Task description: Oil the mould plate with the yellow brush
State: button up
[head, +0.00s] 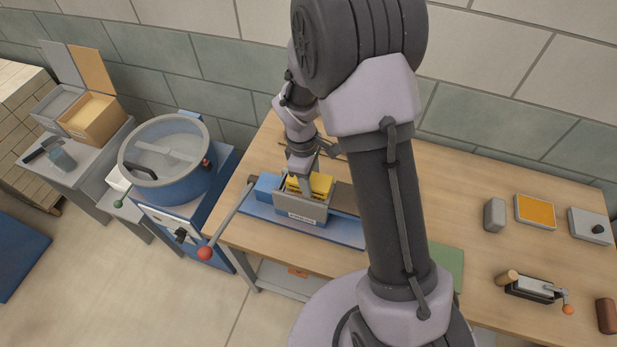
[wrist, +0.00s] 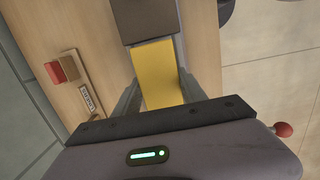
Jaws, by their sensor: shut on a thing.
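The yellow brush (head: 321,184) shows as a broad yellow block at the grey mould box (head: 301,207) on the bench. My gripper (head: 302,176) points down at it and is shut on it. In the wrist view the yellow face (wrist: 154,70) fills the space between my two fingers (wrist: 158,88). The bristles are hidden, and I cannot tell whether they touch the mould plate. The inside of the box is mostly covered by my gripper and the yellow block. A dark grey flat part (wrist: 143,20) lies just beyond the yellow face.
The box stands on a blue base (head: 345,232). A lever with a red knob (head: 206,253) sticks out at its left. A blue mixer drum (head: 166,160) stands further left. An orange-topped tray (head: 535,211) and a clamp-like tool (head: 533,289) lie at the right.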

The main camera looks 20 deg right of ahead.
jog(key=shift+w+a, duration=0.5)
jog(key=shift+a, duration=0.2)
jog(key=shift+d, duration=0.1)
jog(key=shift+s+d, duration=0.55)
jog(key=shift+d, duration=0.05)
jog(key=shift+w, duration=0.1)
jog(key=shift+w+a, duration=0.45)
jog(key=shift+a, duration=0.25)
jog(key=shift+d, duration=0.1)
jog(key=shift+s+d, duration=0.55)
jog(key=shift+d, duration=0.05)
